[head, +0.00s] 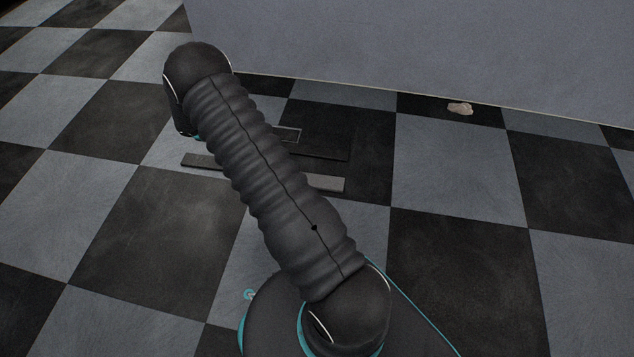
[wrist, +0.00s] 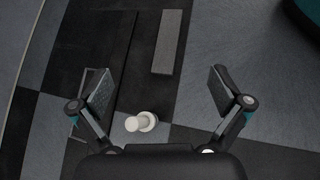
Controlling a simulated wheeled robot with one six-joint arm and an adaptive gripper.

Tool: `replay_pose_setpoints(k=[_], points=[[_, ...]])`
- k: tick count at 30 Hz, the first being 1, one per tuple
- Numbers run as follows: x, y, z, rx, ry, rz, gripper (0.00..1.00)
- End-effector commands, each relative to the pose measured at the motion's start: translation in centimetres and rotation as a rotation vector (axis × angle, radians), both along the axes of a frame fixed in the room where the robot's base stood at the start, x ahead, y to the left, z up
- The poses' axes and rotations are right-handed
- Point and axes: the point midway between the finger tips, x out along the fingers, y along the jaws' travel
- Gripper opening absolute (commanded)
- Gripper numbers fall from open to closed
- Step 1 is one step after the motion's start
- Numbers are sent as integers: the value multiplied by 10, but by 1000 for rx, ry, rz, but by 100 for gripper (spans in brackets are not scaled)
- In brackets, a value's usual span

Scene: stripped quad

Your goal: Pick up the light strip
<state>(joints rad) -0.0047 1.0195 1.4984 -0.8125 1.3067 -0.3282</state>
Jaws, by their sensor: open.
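The light strip (wrist: 167,42) is a flat, narrow grey bar lying on the tiled floor. In the wrist view it is at top centre, beyond my fingertips and between their lines. In the head view a bar that looks like it (head: 326,183) shows at both ends, its middle hidden behind my arm. My gripper (wrist: 160,90) is open, with its fingers wide apart and nothing between the pads touching them. The head view hides my gripper behind my arm.
A darker strip (wrist: 124,62) lies left of the grey one. A white round-headed piece (wrist: 142,122) is near my palm. A thin rectangular frame (wrist: 77,125) is by the left finger. A pale lump (head: 460,108) lies near the grey wall (head: 430,45). Floor at right is clear.

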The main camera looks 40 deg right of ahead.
Motion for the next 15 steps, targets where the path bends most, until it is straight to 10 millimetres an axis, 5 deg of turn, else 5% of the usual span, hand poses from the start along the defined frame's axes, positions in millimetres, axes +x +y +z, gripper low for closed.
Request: replay_pose_setpoints(k=[6,15], points=[[-4,-16,-91,-71,162,86,100],[-16,-27,-155,-125,279,154,100]])
